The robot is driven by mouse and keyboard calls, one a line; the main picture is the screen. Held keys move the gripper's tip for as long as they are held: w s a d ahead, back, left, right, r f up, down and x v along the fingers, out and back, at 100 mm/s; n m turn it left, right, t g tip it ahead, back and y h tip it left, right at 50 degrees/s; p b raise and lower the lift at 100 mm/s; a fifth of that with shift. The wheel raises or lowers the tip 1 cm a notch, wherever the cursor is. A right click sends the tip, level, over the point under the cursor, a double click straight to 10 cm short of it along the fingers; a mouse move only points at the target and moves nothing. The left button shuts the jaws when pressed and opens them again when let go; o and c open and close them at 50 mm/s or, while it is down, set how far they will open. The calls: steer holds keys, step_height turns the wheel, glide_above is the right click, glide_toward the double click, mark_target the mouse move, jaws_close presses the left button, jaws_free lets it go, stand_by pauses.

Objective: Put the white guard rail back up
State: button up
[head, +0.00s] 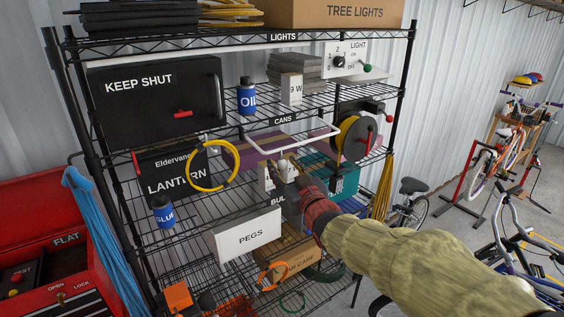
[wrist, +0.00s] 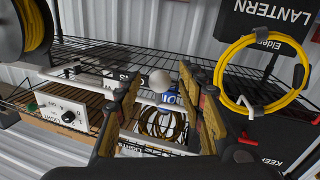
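The white guard rail (head: 312,139) is a thin U-shaped bar at the CANS shelf. In the head view it juts out from the shelf's front edge, lying low rather than upright. In the wrist view a white bar (wrist: 143,99) passes behind my fingers, partly hidden by them. My gripper (head: 280,166) is in front of the shelving, just below the rail's front bar in the picture. In the wrist view my gripper (wrist: 163,88) has its fingers wide apart. A pale round thing (wrist: 160,81) shows between the fingertips; I cannot tell how far beyond them it is.
A yellow coil (head: 212,167) hangs left of my gripper. A cable reel (head: 355,137) stands to the right. A blue OIL can (head: 246,97) and a 9 W box (head: 291,89) stand above. A PEGS box (head: 246,236) sits below. A red tool chest (head: 50,235) is at left.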

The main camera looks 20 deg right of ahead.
steer(key=shift+w+a, duration=0.1)
steer(key=shift+w, duration=0.7)
steer(key=shift+c, duration=1.1)
steer(key=c, duration=0.8)
